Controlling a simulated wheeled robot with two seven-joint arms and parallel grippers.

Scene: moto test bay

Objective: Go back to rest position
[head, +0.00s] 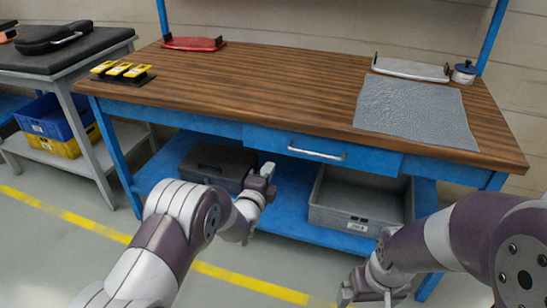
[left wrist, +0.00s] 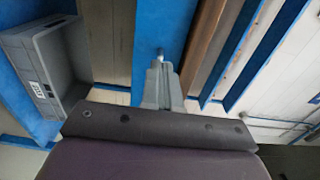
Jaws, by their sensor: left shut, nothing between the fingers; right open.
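My left gripper (head: 266,171) is in front of the blue workbench, below the tabletop edge and left of the drawer handle. It is shut and empty; its closed fingers (left wrist: 160,62) also show in the left wrist view, apart from the bench. My right gripper (head: 362,296) is low at the bottom of the head view, in front of the bench's right part. It is open, and its fingers are partly cut off by the frame edge. The wooden tabletop (head: 250,85) is above both grippers.
A grey bin (head: 350,215) and a dark case (head: 215,165) stand on the lower shelf. The drawer handle (head: 316,154) juts out. A grey mat (head: 415,110), yellow devices (head: 120,69) and a red tray (head: 194,43) lie on top. The floor in front is clear.

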